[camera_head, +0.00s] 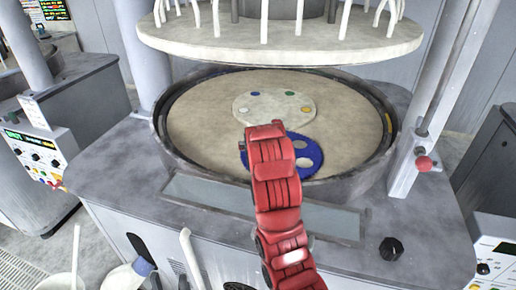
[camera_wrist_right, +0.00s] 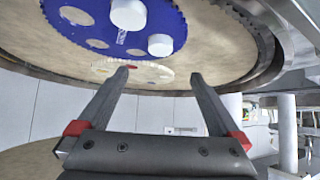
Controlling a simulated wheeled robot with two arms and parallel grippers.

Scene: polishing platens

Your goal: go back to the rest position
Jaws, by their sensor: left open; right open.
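In the head view a red arm of mine comes up from the bottom and ends over the round beige platen (camera_head: 200,120). It covers part of a blue disc (camera_head: 309,152) with pale round spots.
A large round upper plate (camera_head: 280,48) with white rods hangs above the platen. The platen has a raised dark rim (camera_head: 360,172). Grey posts stand on both sides, the right one with a red knob (camera_head: 424,163). A control panel (camera_head: 38,158) stands at the left.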

